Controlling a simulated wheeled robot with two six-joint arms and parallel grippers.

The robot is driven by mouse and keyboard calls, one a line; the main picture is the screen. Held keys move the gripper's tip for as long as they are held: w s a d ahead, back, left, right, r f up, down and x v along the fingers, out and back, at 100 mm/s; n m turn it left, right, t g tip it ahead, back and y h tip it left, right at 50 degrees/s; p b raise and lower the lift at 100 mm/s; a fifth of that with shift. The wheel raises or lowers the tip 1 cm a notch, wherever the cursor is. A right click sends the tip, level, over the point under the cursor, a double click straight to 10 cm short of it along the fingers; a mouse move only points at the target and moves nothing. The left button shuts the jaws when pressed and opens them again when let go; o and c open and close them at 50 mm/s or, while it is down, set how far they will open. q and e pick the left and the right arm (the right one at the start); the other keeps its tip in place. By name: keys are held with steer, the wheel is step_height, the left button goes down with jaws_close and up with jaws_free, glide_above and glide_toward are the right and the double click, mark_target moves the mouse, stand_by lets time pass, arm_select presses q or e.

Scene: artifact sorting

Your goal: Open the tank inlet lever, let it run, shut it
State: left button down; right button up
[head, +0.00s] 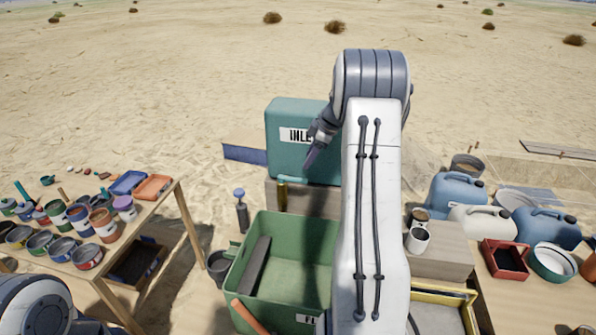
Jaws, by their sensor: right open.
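The teal tank (283,115) stands on a wooden block (312,200) at the centre back. Its front carries a white label (291,135) whose visible letters read "INLE"; my right arm covers the tank's right side. My right gripper (312,158) is open and points down in front of the tank face, just right of and below the label. I cannot make out the inlet lever; it may be hidden by the gripper or arm. A brass-coloured upright piece (282,197) shows below the tank's front. My left gripper is out of view.
A green crate (250,285) stands below the tank. A left table (160,215) holds several paint pots and trays. On the right are blue jugs (458,194), a white jug (482,223), a red box (505,260) and a bowl (553,262). Open sand lies behind.

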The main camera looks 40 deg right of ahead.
mark_target(298, 180)
steer(key=p+x, duration=0.3)
steer(key=x, duration=0.5)
steer(key=shift+w+a+f, duration=0.15)
steer(key=shift+w+f, duration=0.25)
steer(key=shift+f, duration=0.4)
steer(key=shift+a, duration=0.1)
jaws_close()
stand_by(0.5)
